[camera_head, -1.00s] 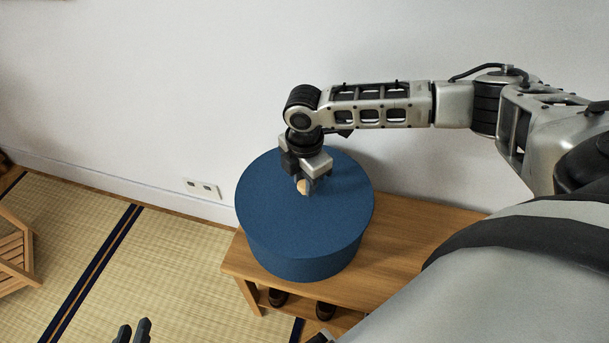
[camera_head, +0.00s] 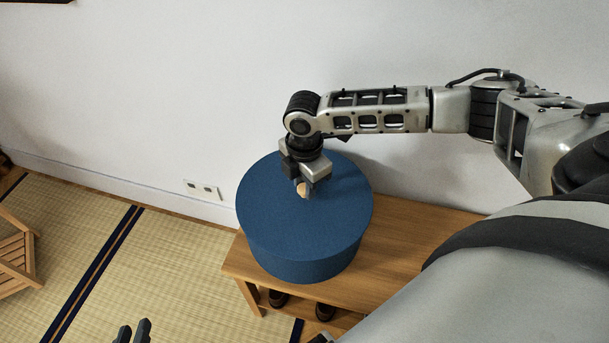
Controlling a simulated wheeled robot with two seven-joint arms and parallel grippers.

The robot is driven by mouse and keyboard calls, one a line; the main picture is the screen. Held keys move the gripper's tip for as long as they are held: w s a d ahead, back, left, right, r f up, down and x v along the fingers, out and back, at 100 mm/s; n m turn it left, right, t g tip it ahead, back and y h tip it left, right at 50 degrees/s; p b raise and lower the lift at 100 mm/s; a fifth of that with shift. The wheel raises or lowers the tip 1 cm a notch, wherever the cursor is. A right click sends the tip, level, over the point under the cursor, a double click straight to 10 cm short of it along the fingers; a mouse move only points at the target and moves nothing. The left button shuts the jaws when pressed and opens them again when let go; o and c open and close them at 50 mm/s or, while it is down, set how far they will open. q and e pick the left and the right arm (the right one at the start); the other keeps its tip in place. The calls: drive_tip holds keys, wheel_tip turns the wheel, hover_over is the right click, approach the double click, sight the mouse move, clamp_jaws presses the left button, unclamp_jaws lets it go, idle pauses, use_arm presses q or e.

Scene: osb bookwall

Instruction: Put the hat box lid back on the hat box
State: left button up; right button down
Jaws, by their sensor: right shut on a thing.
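The blue hat box (camera_head: 305,268) stands on a wooden bench at the white wall. The round blue hat box lid (camera_head: 285,215) lies over its top, level as far as I can see, and lines up closely with the box's outline. Whether it is fully seated I cannot tell. A light wooden knob shows at the lid's middle. My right gripper (camera_head: 305,188) is shut on this knob from above, and its fingers partly hide it. My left gripper (camera_head: 133,332) shows only its dark fingertips at the bottom edge, apart from each other, with nothing seen between them.
The wooden bench (camera_head: 400,245) has bare room to the right of the box, and dark shoes (camera_head: 325,311) sit below it. A wall socket (camera_head: 201,189) is left of the box. A wooden chair (camera_head: 17,255) stands at the far left on tatami matting.

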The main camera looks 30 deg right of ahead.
drive_tip(key=shift+f, duration=0.4)
idle(0.8)
drive_tip(key=c, duration=1)
unclamp_jaws()
drive_tip(key=shift+c, duration=0.2)
